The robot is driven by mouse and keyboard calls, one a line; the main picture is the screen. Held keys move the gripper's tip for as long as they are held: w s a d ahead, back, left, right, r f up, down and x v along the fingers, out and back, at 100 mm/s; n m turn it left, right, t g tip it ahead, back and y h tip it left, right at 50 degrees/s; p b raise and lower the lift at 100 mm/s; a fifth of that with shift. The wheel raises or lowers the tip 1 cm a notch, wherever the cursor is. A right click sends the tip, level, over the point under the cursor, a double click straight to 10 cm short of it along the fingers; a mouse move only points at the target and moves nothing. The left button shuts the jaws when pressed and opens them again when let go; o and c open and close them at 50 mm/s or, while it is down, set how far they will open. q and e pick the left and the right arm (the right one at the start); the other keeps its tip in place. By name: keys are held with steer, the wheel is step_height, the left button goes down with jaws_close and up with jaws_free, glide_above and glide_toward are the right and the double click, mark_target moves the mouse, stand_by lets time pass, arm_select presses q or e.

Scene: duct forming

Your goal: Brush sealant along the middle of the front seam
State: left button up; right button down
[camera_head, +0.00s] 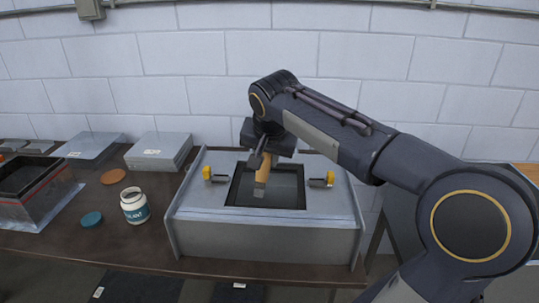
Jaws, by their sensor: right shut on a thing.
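A brush (262,174) with a wooden handle points down, its grey bristle end over the dark rectangular opening in the top of the grey sheet-metal duct (265,240). My right gripper (263,157) is shut on the brush handle. The front seam (262,220) runs along the duct's front top edge, nearer than the brush. The brush tip appears apart from that seam; its exact height is hard to tell. An open white jar (135,206) with a teal label stands on the table left of the duct. My left gripper is out of view.
An orange disc (113,176) and a teal disc (91,219) lie by the jar. Grey metal boxes (159,152) and an open dark box (35,190) occupy the table's left. A block wall stands behind.

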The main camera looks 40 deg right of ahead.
steer(key=w+a+f+b, duration=0.2)
steer(key=w+a+f, duration=0.4)
steer(key=w+a, duration=0.3)
steer(key=shift+w, duration=1.05)
steer(key=shift+a+f+b, duration=0.1)
steer(key=shift+f+b, duration=0.35)
steer(key=shift+f, duration=0.05)
stand_by(0.6)
steer(key=shift+s, duration=0.1)
steer(key=shift+s+d+r+b, duration=0.15)
steer(key=shift+s+d+b, duration=0.25)
steer(key=shift+s+d, duration=0.65)
steer(key=shift+s+a, duration=0.1)
steer(key=shift+s, duration=0.05)
